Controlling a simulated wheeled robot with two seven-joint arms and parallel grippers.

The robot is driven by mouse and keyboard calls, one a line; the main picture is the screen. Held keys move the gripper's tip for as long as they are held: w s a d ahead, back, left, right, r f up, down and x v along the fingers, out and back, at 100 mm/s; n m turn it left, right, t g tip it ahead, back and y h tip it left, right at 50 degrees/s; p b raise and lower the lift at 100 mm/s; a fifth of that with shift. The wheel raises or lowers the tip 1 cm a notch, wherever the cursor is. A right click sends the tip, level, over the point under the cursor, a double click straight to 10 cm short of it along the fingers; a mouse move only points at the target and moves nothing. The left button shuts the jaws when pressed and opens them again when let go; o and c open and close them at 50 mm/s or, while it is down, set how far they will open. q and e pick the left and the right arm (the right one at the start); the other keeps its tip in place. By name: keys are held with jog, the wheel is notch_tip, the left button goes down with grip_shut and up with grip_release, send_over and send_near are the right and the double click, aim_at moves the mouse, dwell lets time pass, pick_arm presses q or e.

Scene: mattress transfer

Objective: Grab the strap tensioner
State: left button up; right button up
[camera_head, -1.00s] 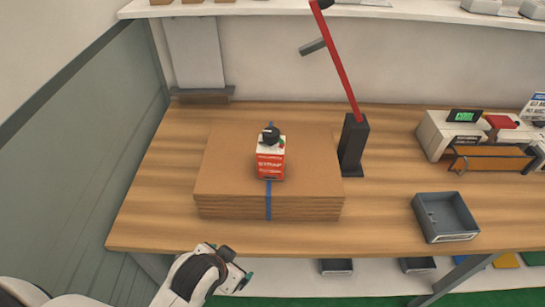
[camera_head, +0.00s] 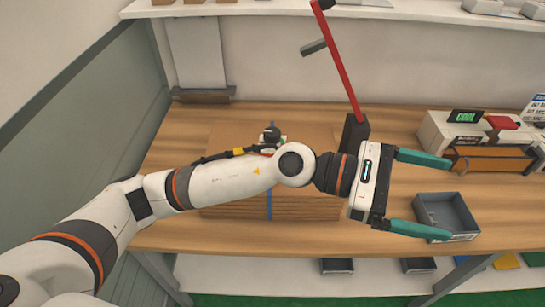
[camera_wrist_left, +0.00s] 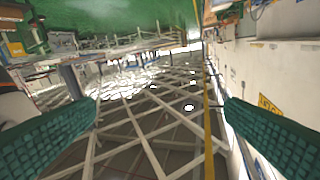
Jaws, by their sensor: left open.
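The strap tensioner, a red and white block marked STRAP with a black knob, shows only its top (camera_head: 271,134) in the head view. It stands on a stack of brown cardboard sheets (camera_head: 315,140) with a blue strap (camera_head: 269,205) around it. My left arm crosses in front and hides most of the tensioner and much of the stack. My left gripper (camera_head: 448,195) is open and empty, well to the right of the tensioner, with its teal fingers pointing right. In the left wrist view the fingers are spread with nothing between them. My right gripper is not in view.
A grey tray (camera_head: 466,218) lies just beyond the gripper's fingers. A dark post with a red arm (camera_head: 340,70) rises behind the gripper. A white machine (camera_head: 435,130) stands at the right. The wooden table's left part (camera_head: 165,150) is clear.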

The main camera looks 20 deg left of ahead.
pick_arm(q)
notch_tip(320, 180, down, 5)
jog(key=a+m+y, duration=0.1)
jog(key=m+y, duration=0.3)
jog(key=m, duration=0.1)
jog(key=m+t+y, duration=0.6)
jog(key=y, duration=1.1)
send_over(273, 135)
jog(key=s, duration=0.2)
notch_tip(273, 135, down, 2)
jog(key=p+x, duration=0.1)
jog(key=x, duration=0.2)
jog(key=d+p+x, duration=0.1)
jog(key=x, duration=0.1)
jog(key=shift+f+p, duration=0.3)
jog(key=shift+f, duration=0.05)
jog(key=shift+w+a+f, duration=0.1)
jog(key=shift+a+f, duration=0.05)
jog(key=shift+f, duration=0.4)
jog(key=p+x, duration=0.3)
jog(key=x, duration=0.1)
jog(key=shift+f, duration=0.15)
jog(key=shift+w+f, duration=0.2)
jog(key=shift+f, duration=0.2)
